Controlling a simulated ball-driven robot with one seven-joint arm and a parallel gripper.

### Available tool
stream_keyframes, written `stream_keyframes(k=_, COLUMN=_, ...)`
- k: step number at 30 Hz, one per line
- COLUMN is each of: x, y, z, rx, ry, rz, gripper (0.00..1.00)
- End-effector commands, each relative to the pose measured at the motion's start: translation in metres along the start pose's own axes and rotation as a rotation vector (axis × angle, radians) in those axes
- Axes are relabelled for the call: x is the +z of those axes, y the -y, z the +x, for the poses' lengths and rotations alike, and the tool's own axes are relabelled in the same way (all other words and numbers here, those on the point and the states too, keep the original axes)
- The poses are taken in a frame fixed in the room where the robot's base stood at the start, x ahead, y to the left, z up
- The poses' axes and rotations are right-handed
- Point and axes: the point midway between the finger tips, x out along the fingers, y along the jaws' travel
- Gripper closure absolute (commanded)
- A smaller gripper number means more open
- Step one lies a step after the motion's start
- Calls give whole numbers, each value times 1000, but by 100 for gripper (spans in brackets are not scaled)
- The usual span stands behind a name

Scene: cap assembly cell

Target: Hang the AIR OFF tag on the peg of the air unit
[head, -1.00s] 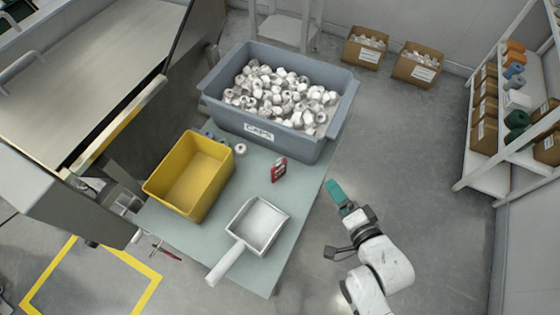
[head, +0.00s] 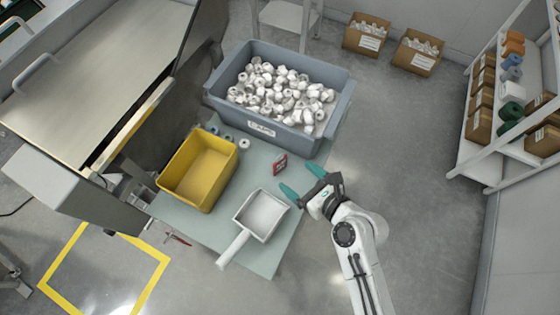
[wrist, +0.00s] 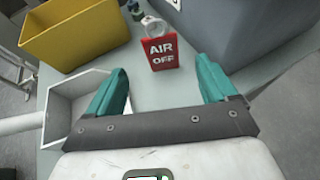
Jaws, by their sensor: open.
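The red AIR OFF tag (head: 280,164) stands upright on the grey-green table, in front of the big grey bin. In the wrist view the tag (wrist: 162,53) shows its white lettering, ahead of and between my fingers. My gripper (head: 299,178) is open and empty, its teal fingers pointing at the tag from the table's right edge. The fingers (wrist: 160,75) are spread wider than the tag and appear short of it. I cannot make out the air unit or its peg for sure; a small red part (head: 178,239) shows beside the table's left edge.
A grey bin of white caps (head: 333,122), a yellow bin (head: 173,187) and a white scoop (head: 234,247) stand on the table. A loose white cap (head: 244,143) lies near the tag. A machine (head: 85,80) stands at left, shelves (head: 485,165) at right.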

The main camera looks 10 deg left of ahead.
Motion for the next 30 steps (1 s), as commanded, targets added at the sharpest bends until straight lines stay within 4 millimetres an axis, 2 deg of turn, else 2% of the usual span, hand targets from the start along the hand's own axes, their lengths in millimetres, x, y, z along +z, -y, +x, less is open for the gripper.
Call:
stream_keyframes(k=3, x=1, y=0, z=20, rx=2, ry=1, rz=-2, gripper=15)
stream_keyframes(k=11, x=1, y=0, z=38, rx=0, ry=-1, rz=-5, gripper=15)
stream_keyframes(k=21, x=6, y=2, z=82, rx=0, ry=0, rz=-5, gripper=15)
stream_keyframes(k=30, x=5, y=2, z=86, rx=-1, ry=-1, rz=-5, gripper=15)
